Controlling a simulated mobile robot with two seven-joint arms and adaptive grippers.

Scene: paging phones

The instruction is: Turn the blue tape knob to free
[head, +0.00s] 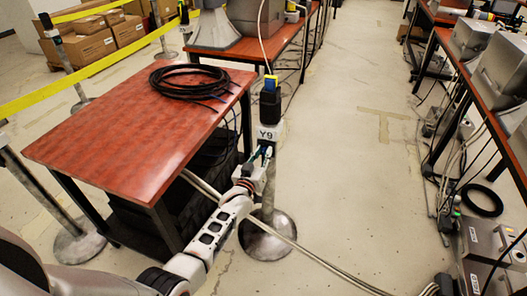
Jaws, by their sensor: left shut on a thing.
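The post marked Y9 (269,131) stands upright just right of the red table, on a round grey base. Its black head (269,103) carries a blue part (271,82) with a yellow strip beside it on top. My left gripper (263,151) is in front of the post, just below the white Y9 label. Its fingers are shut on what looks like the small blue tape knob, which they mostly hide. I cannot tell how far the knob is turned. My right gripper is not in view.
A red table (125,130) with a coiled black cable (190,81) stands left of the post. Pale cables (320,262) run over the floor at its base. Yellow tape (85,70) spans posts at the left. Grey machines (495,255) stand at the right. The middle aisle is mostly clear.

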